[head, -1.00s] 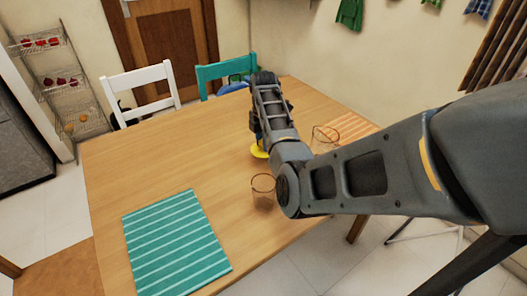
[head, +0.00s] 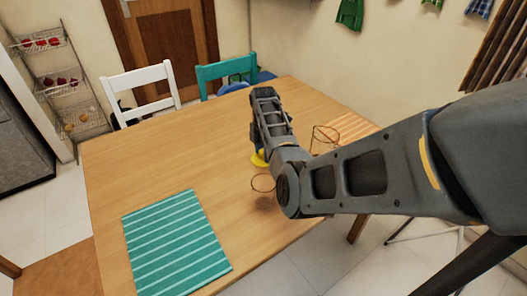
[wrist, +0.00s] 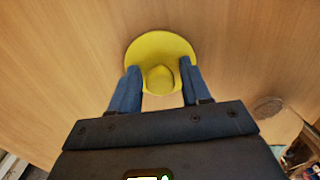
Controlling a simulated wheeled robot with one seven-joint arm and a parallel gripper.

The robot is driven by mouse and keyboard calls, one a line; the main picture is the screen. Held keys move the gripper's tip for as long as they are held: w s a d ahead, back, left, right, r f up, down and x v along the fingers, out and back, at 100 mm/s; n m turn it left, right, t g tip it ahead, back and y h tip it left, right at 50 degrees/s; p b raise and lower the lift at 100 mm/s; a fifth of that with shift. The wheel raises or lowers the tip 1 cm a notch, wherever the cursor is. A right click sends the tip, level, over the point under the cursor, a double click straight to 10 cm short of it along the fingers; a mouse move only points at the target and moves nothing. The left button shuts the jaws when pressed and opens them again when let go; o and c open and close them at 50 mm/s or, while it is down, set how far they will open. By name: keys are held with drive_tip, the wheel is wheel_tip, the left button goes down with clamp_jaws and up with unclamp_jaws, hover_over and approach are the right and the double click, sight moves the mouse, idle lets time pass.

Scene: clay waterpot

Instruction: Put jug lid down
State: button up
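The yellow jug lid (wrist: 160,49) is a round disc with a raised knob in the middle. In the wrist view it lies between and beyond my two fingertips, with wooden tabletop around it. My gripper (wrist: 160,74) is open, with a finger on each side of the knob and a gap showing on both sides. In the head view only a yellow edge of the lid (head: 257,158) shows beside my arm, low over or on the table (head: 190,150); I cannot tell whether it touches. My arm hides the rest. I see no jug.
A teal striped mat (head: 175,243) lies at the front left. The table's left and middle are clear.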

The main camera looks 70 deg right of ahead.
drive_tip(key=shift+o, duration=0.6)
drive_tip(key=shift+r, duration=0.1)
wheel_tip(320, 180, up, 12)
idle(0.6)
